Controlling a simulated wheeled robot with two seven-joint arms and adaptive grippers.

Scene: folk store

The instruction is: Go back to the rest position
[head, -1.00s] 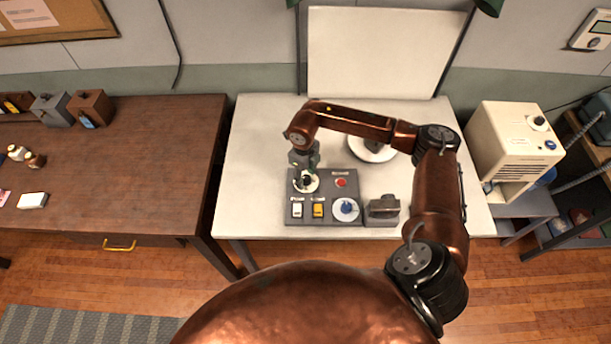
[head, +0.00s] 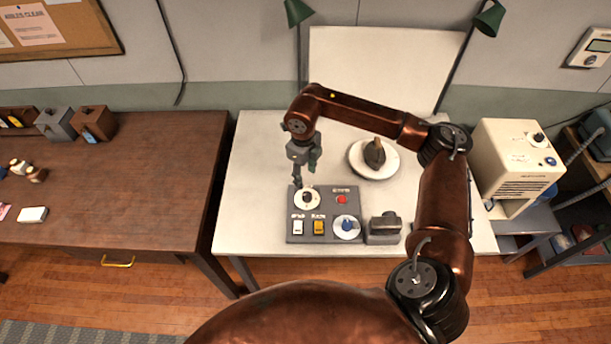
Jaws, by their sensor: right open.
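My right gripper (head: 304,180) hangs at the end of my copper right arm, pointing down. It is open, just above the back left of a grey control panel (head: 324,233) on the white table. A round white dial with a dark knob (head: 308,198) lies just below and to the right of its fingertips. The panel also carries a red button (head: 342,199), a white switch (head: 298,227), a yellow switch (head: 319,227) and a blue knob (head: 346,224). My left gripper is not in view.
A white round plate (head: 357,163) with a brown object stands behind the panel, under my arm. A grey block (head: 384,229) sits right of the panel. A cream box (head: 515,150) stands at the right. A brown desk (head: 150,180) is at the left. The white table's left part is clear.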

